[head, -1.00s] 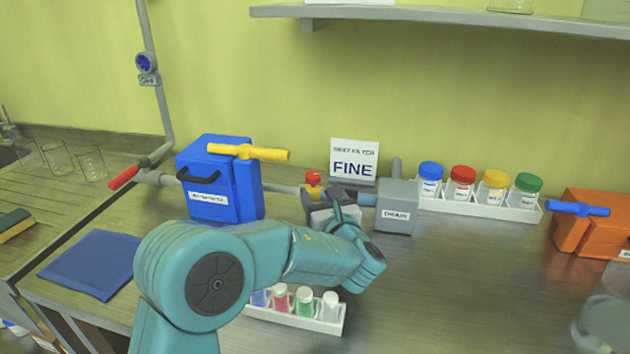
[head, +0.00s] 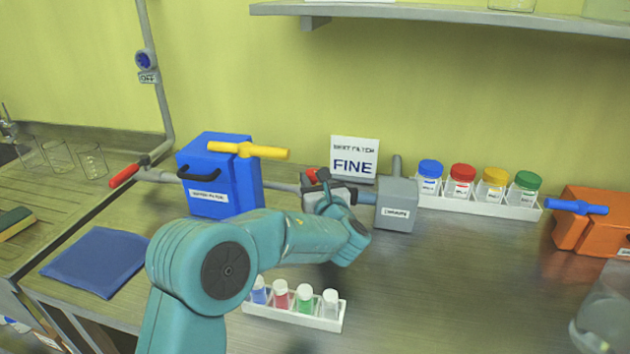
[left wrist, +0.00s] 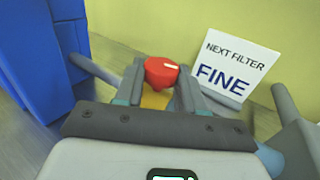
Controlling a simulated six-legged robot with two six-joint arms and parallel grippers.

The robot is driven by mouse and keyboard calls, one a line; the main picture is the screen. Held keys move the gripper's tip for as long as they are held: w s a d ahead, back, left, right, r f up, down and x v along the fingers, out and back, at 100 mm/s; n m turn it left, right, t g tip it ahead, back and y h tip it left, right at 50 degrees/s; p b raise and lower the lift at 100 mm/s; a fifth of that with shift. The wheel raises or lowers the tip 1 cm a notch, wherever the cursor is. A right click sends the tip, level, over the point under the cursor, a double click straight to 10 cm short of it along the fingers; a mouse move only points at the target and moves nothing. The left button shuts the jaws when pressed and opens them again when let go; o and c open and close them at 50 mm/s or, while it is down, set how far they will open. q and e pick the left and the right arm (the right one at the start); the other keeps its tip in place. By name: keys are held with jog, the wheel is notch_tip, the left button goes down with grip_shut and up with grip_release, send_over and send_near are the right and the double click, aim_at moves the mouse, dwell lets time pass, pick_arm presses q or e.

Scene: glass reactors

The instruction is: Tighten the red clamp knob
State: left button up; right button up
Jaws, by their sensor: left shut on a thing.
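The red clamp knob (left wrist: 162,70) with a pale mark sits between my two fingertips in the left wrist view, above a yellow part (left wrist: 155,99). In the head view only a bit of the red knob (head: 312,174) shows, beside and behind my fingers. My left gripper (head: 322,180) is shut on the knob; its fingers also show in the left wrist view (left wrist: 160,75), one on each side of it. The clamp is on the pipe between the blue filter box (head: 213,178) and the grey drain box (head: 397,203), mostly hidden by my gripper. My right gripper is not in view.
A "NEXT FILTER FINE" sign (head: 354,157) stands just behind the clamp. The blue box has a yellow handle (head: 248,150). A white vial rack (head: 290,317) stands in front, and a rack of jars (head: 485,208) at right. An orange box (head: 590,222) stands far right.

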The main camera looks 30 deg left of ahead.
pick_arm(q)
jog(key=m+t+h+b, duration=0.1)
jog(key=b, duration=0.1)
jog(key=m+t+h+b, duration=0.1)
jog(key=b, duration=0.1)
jog(key=shift+s+a+f+h, duration=0.15)
jog(key=shift+a+f+h, duration=0.1)
jog(key=shift+h, duration=0.15)
jog(key=shift+d+r+m+t+h+b, duration=0.1)
jog(key=shift+r+m+t+h+b, duration=0.1)
jog(key=shift+m+t+h+b, duration=0.25)
jog(key=shift+r, duration=0.1)
jog(key=o, duration=1.1)
jog(key=shift+c, duration=0.2)
